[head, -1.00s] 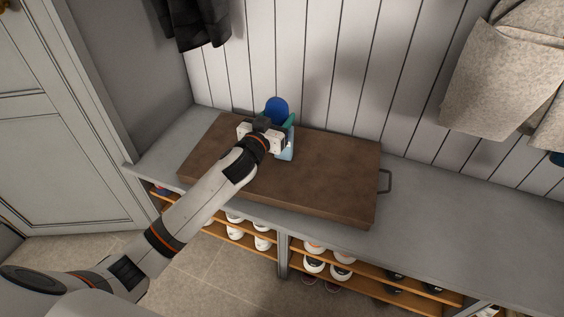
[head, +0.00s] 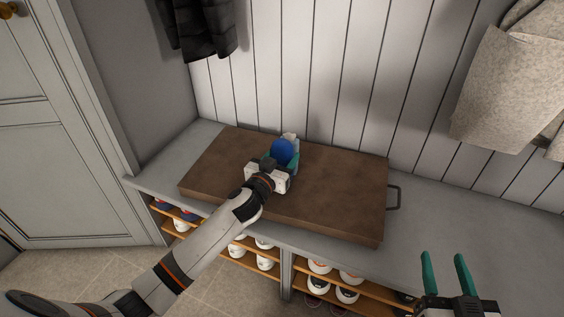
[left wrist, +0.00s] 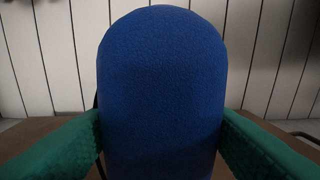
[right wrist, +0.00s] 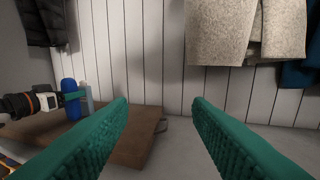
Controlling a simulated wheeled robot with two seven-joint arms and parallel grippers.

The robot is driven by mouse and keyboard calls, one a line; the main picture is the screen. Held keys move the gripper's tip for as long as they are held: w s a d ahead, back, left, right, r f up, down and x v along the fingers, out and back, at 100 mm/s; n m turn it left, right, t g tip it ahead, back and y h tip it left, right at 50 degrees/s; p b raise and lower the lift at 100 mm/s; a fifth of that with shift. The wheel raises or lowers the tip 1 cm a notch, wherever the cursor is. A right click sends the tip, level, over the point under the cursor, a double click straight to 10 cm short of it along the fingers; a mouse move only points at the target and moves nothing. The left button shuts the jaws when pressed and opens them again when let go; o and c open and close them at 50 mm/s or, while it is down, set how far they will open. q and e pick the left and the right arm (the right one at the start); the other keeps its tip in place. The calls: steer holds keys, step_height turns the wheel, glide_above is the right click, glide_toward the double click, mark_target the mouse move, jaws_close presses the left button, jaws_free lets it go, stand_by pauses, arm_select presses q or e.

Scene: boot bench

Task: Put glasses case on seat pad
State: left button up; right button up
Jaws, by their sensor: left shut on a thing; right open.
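The blue, round-topped glasses case (head: 283,151) stands upright in my left gripper (head: 280,160), which is shut on it. The case fills the middle of the left wrist view (left wrist: 162,90), with a green finger on each side. The brown seat pad (head: 335,195) is a thick slab lying on the bench. The case is over the back part of the pad; its bottom is hidden in the head view, and I cannot tell whether it touches. It also shows in the right wrist view (right wrist: 72,94). My right gripper (head: 444,258) is open and empty, right of the pad.
A pale bluish object (right wrist: 86,97) stands close beside the case on the pad. The grey bench (head: 455,215) is clear right of the pad, past a dark handle (head: 396,197). Shoes fill the shelves below. A beige coat (head: 500,90) hangs at the right.

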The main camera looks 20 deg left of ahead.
arm_select(q)
steer(key=shift+f, duration=0.2)
arm_select(e)
steer(key=shift+a+r+t+y, duration=0.1)
steer(key=shift+r+t+y, duration=0.2)
steer(key=shift+r, duration=0.25)
arm_select(q)
steer(key=shift+f, duration=0.1)
steer(key=o, duration=1)
arm_select(e)
steer(key=shift+r, duration=0.2)
